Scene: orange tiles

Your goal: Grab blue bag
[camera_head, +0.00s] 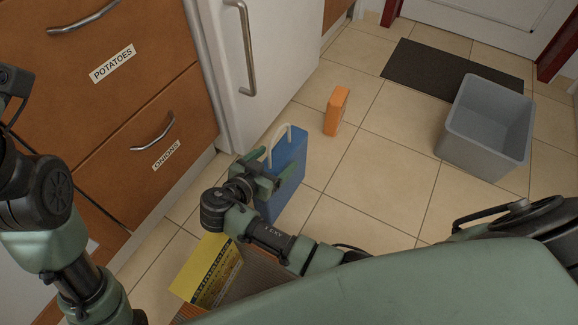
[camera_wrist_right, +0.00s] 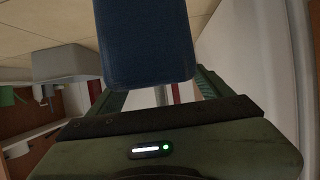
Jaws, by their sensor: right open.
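The blue bag (camera_head: 290,160) stands upright on the tiled floor beside the white fridge, with a pale handle arching over its top. My right gripper (camera_head: 268,173) is open at the near side of the bag and covers part of it. In the right wrist view the blue bag (camera_wrist_right: 145,45) fills the upper middle, in front of the spread fingers of my right gripper (camera_wrist_right: 158,92). I cannot tell whether the fingers touch it. My left arm is at the left edge of the head view, and its gripper is not visible.
An orange box (camera_head: 336,111) stands behind the bag. A grey bin (camera_head: 462,148) is at the right near a dark mat (camera_head: 425,66). A yellow package (camera_head: 205,272) is at the near side, below my right arm. Brown drawers (camera_head: 120,130) and the fridge (camera_head: 285,50) border the left.

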